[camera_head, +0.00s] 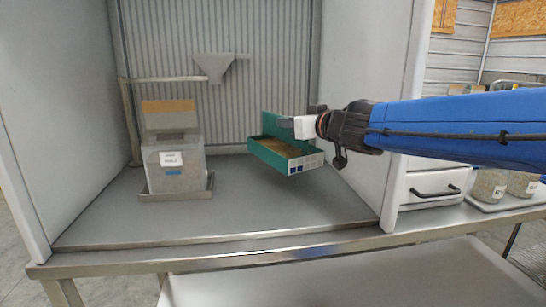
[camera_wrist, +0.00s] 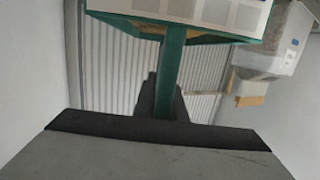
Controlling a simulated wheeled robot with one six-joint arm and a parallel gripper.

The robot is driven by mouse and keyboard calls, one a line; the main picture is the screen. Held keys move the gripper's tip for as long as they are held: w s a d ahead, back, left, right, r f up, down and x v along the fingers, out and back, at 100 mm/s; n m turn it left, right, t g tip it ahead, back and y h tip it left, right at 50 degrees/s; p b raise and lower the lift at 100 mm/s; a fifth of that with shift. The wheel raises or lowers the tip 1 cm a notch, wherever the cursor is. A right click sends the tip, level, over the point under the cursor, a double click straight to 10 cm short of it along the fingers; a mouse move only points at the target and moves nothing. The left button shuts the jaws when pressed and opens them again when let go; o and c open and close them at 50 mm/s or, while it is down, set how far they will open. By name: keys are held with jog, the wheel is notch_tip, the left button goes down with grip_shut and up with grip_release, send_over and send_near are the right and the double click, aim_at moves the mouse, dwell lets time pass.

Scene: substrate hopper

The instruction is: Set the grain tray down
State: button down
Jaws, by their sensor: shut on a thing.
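The grain tray (camera_head: 288,157) is a green open box with tan grain inside and a white panel with small squares on its near side. My gripper (camera_head: 288,123) is shut on the tray's raised green back edge at the right. The tray looks slightly tilted and seems held above the cabinet floor; the exact gap is hard to tell. In the wrist view, the tray (camera_wrist: 172,70) shows as a green strip between the dark fingers (camera_wrist: 168,100), with its white panel at the top. Most of the grain is hidden there.
A clear bin (camera_head: 178,165) with a white label stands on a metal tray (camera_head: 180,195) at the left. A grey funnel (camera_head: 215,68) hangs at the back wall. The metal cabinet floor (camera_head: 240,210) is clear in front. The right wall (camera_head: 375,100) is close to my arm.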

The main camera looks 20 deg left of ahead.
aim_at(286, 150)
jog(key=shift+f, duration=3.85)
jog(key=shift+f, duration=0.1)
jog(key=c, duration=1.8)
grip_release()
jog(key=v, duration=1.2)
